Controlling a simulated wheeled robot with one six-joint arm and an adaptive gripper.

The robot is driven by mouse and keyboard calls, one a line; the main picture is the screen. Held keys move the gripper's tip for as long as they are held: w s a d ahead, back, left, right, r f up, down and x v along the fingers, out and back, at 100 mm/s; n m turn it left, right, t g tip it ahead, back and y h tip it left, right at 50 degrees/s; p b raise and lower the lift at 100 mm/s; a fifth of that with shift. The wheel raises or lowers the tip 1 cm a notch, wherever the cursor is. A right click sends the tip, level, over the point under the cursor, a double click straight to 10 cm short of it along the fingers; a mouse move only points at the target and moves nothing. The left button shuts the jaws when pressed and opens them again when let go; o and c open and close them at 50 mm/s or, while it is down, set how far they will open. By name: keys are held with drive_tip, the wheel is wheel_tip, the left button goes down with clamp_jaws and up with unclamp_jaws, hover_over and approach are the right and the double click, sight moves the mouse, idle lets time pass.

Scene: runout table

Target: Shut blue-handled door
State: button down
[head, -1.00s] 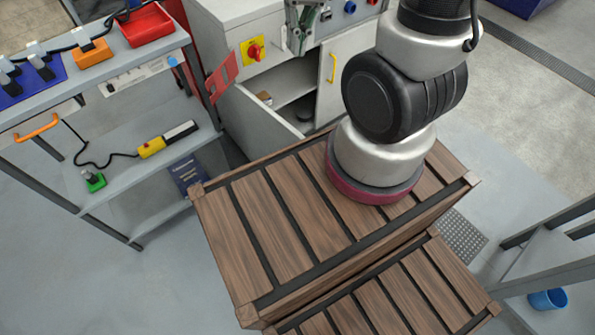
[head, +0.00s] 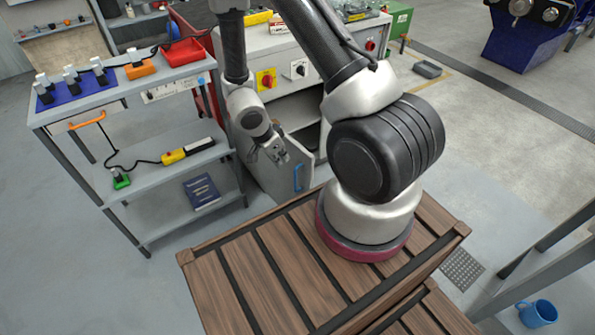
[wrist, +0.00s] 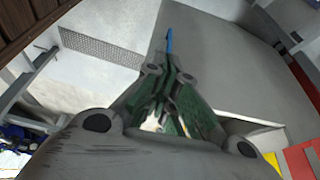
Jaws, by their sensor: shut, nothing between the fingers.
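The blue-handled door (head: 268,165) is a grey panel standing open at the left side of the grey cabinet's front. Its blue handle (head: 298,178) is upright near the door's free edge. In the wrist view the door (wrist: 215,55) fills the upper middle, with the blue handle (wrist: 170,40) at its edge beyond the fingertips. My gripper (head: 285,160) is shut and empty, close to the door's upper part and just above and left of the handle. Whether it touches the door I cannot tell. In the wrist view my gripper (wrist: 172,65) points toward the handle end.
The grey cabinet (head: 285,48) has a yellow panel with a red knob (head: 266,80); its open compartment (head: 298,112) shows behind the door. A shelf cart (head: 150,185) stands close at left. A slatted wooden surface (head: 260,265) lies in front, under my arm.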

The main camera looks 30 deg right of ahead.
sight(299, 166)
drive_tip(key=d+f, duration=0.2)
drive_tip(key=f, duration=0.1)
drive_tip(key=d+f, duration=0.2)
drive_tip(key=f, duration=0.1)
drive_tip(key=w+d+f, duration=0.1)
drive_tip(key=d+f, duration=0.1)
drive_tip(key=f, duration=0.1)
drive_tip(key=shift+d, duration=0.8)
drive_tip(key=shift+d, duration=0.1)
